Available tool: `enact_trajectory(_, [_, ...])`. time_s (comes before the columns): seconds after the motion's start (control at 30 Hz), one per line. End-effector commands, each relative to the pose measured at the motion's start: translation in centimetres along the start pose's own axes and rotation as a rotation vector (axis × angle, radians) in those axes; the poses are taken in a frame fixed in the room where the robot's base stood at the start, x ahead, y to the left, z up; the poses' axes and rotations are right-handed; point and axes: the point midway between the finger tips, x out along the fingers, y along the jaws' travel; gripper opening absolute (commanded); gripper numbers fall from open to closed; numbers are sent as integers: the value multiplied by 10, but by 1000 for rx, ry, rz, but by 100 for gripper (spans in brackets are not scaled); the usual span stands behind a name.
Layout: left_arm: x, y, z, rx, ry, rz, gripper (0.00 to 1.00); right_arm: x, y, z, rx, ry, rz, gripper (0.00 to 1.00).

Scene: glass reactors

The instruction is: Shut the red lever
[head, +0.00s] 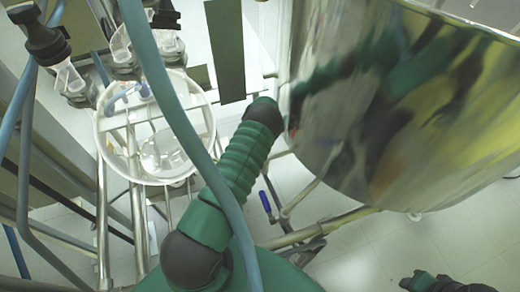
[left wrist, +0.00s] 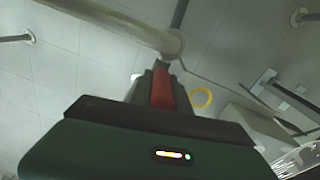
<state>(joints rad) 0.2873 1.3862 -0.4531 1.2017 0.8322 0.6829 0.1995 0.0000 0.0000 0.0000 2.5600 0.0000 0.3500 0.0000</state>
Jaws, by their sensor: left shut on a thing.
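The red lever (left wrist: 162,90) shows in the left wrist view as a short red bar just below a pale pipe. My left gripper (left wrist: 160,84) is shut on it, with its dark fingers on either side. The left gripper and the red lever are hidden there. A green and black part of my right arm shows at the lower right edge of the head view, and its jaws cannot be made out.
A blue-handled valve (head: 265,202) sits on the pipework below the vessel. A round glass reactor (head: 155,130) stands in a metal frame at left. A blue hose (head: 172,100) crosses in front of my arm. A yellow ring (left wrist: 201,97) is right of the lever.

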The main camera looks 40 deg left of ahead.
Motion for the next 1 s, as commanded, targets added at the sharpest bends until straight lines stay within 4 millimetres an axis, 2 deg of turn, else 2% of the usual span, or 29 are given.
enact_trajectory(0.03, [2,1,8,2,-19,-2,0,0,0,0,0,0,0,42])
enact_trajectory(0.3, [2,-9,6,-10,-42,105,0,-4,0,-1,0,0,0,42])
enact_trajectory(0.5, [6,-16,5,-7,-59,221,0,3,0,1,0,0,0,42])
enact_trajectory(0.87, [5,-16,6,1,-60,243,0,3,0,1,0,0,0,42])
enact_trajectory(0.9, [5,-16,6,1,-60,243,26,3,0,1,0,0,0,42])
enact_trajectory(1.0, [4,-16,5,0,-56,243,39,3,0,1,0,0,0,42])
